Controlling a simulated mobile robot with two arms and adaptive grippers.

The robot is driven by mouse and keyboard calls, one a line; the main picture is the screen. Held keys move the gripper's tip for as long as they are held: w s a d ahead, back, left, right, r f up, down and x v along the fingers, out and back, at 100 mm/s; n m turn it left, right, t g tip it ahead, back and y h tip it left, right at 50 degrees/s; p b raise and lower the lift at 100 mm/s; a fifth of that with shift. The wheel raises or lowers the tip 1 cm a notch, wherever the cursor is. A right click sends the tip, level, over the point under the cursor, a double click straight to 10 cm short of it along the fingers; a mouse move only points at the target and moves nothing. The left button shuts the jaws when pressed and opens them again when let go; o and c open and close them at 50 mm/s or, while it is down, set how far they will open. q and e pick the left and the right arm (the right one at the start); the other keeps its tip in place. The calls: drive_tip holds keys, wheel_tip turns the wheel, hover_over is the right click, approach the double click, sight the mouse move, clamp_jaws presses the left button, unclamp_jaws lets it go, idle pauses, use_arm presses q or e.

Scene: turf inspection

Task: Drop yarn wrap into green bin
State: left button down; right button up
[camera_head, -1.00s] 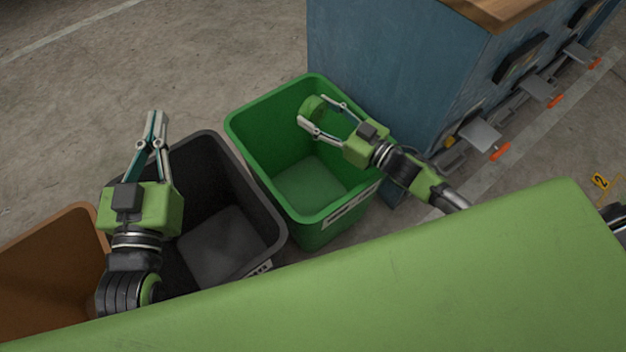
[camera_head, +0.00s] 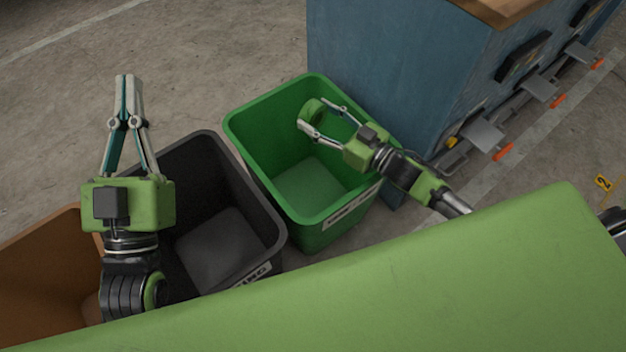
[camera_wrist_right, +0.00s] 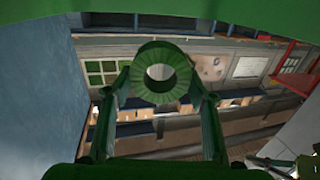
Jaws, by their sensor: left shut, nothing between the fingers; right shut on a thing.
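The yarn wrap is a green ring (camera_head: 313,110) held between the fingertips of my right gripper (camera_head: 308,122). In the right wrist view the ring (camera_wrist_right: 160,72) shows its ribbed face and open centre, with a finger on each side. The green bin (camera_head: 262,167) stands open below, and my right gripper with the ring is over its opening, near the far part. My left gripper (camera_head: 127,80) is shut and empty, pointing away over the floor beyond the dark bin.
A dark grey bin (camera_head: 260,200) stands left of the green bin, and a brown bin (camera_head: 45,260) is further left. A blue cabinet (camera_head: 380,70) with a wooden top stands close behind the green bin's right side. Open concrete floor lies at upper left.

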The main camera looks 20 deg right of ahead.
drive_tip(key=o, duration=1.2)
wheel_tip(320, 180, up, 10)
drive_tip(key=shift+r, duration=0.1)
